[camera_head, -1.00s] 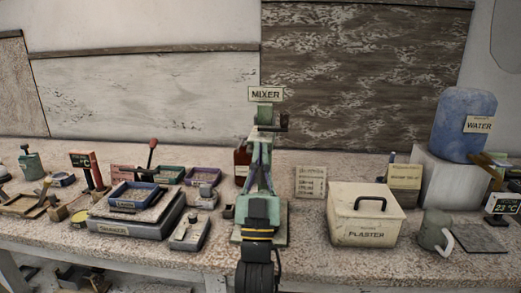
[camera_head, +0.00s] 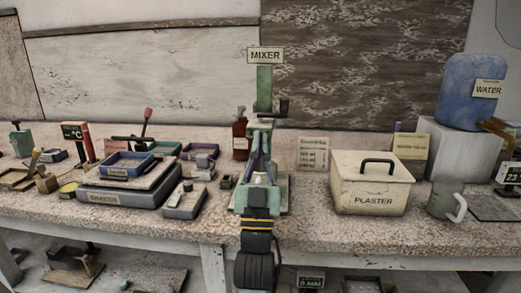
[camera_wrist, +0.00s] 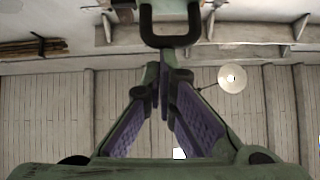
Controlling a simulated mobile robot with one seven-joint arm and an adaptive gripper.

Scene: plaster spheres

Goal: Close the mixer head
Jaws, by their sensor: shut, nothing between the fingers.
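The green mixer (camera_head: 264,88) stands in the middle of the bench in the head view, under a MIXER sign. Its tall green part stands upright, with a dark crank (camera_head: 283,106) on its right. My gripper (camera_head: 261,138) is in front of the mixer and hides much of its lower part. In the wrist view my gripper (camera_wrist: 165,68) has its purple-padded fingers drawn together at the tips, with nothing between them. A dark U-shaped handle (camera_wrist: 148,28) shows just beyond the fingertips. I cannot tell whether they touch it.
The lidded plaster box (camera_head: 350,195) and a grey mug (camera_head: 443,198) stand to the right. The blue water container (camera_head: 472,95) sits on a block behind them. A shaker (camera_head: 120,198) with a tray is on the left. A brown bottle (camera_head: 240,140) stands close beside the mixer.

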